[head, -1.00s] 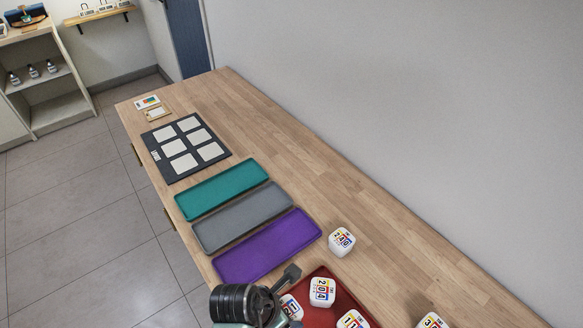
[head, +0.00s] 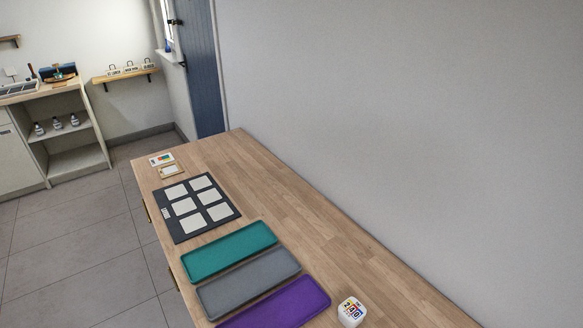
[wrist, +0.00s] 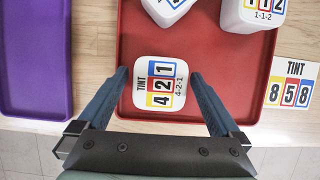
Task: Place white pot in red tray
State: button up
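A white pot (wrist: 160,83) with a "TINT 4-2-1" label shows in the wrist view within the outline of the red tray (wrist: 215,60), near its front edge. My gripper (wrist: 160,76) is open, with one blue finger on each side of this pot and a visible gap at both sides. Two more white pots, one at the top centre (wrist: 168,8) and one marked 1-1-2 (wrist: 251,14), show over the tray's far part, cut by the frame. Another white pot (head: 351,312) stands on the wooden table in the head view. The red tray is out of the head view.
A purple tray (wrist: 35,60) lies left of the red one. Grey (head: 248,284) and teal (head: 229,251) trays and a dark board with pale squares (head: 197,206) lie farther along the table (head: 330,245).

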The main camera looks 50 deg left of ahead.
jog(key=shift+r, duration=0.1)
jog(key=v, duration=1.2)
jog(key=shift+p, duration=0.3)
jog(key=shift+w+r, duration=0.15)
jog(key=shift+r, duration=0.05)
